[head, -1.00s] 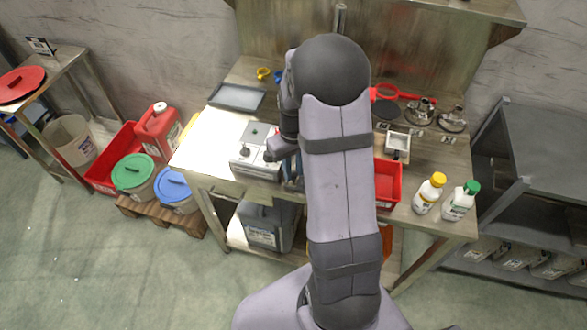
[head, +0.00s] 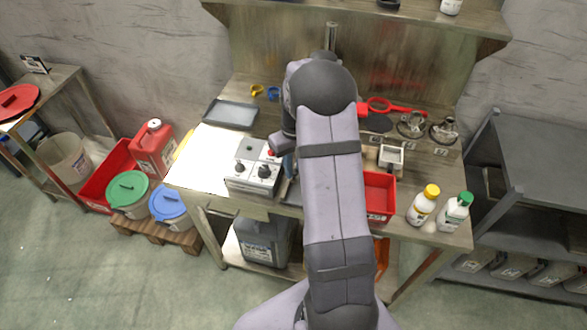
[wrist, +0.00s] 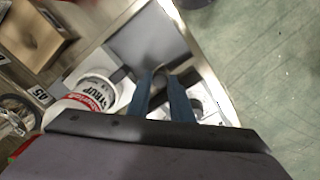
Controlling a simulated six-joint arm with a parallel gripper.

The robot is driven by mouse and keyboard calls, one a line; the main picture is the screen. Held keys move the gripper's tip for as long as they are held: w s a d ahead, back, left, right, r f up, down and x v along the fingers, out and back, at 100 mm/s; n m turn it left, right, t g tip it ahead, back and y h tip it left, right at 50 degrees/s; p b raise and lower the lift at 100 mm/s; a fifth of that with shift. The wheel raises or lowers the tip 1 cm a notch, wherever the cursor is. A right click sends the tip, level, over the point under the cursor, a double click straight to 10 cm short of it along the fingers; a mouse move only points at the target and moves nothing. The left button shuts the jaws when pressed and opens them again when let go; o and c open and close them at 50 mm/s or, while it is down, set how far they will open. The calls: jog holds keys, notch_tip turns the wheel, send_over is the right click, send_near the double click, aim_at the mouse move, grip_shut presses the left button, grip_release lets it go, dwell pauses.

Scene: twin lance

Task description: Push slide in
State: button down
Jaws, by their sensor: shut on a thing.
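A pale control box (head: 250,180) with dark knobs and a red spot on top stands at the bench's front left in the head view. My gripper is mostly hidden behind my arm there. In the wrist view, my gripper (wrist: 162,80) has two blue fingers close together, shut on a small dark rounded piece (wrist: 160,78) between their tips. A flat grey plate (wrist: 150,42) lies just beyond the tips. White surface with a round knob (wrist: 198,105) shows right of the fingers. I cannot tell which part is the slide.
A red bin (head: 380,197) and two bottles (head: 422,205) stand right of my arm. A grey tray (head: 230,114) lies at the back left. The bench's front left corner is bare.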

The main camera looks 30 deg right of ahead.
jog(key=shift+w+d+r, duration=0.15)
jog(key=shift+w+d, duration=0.05)
jog(key=shift+w, duration=0.05)
jog(key=c, duration=1.6)
grip_release()
jog(key=shift+s+a, duration=0.15)
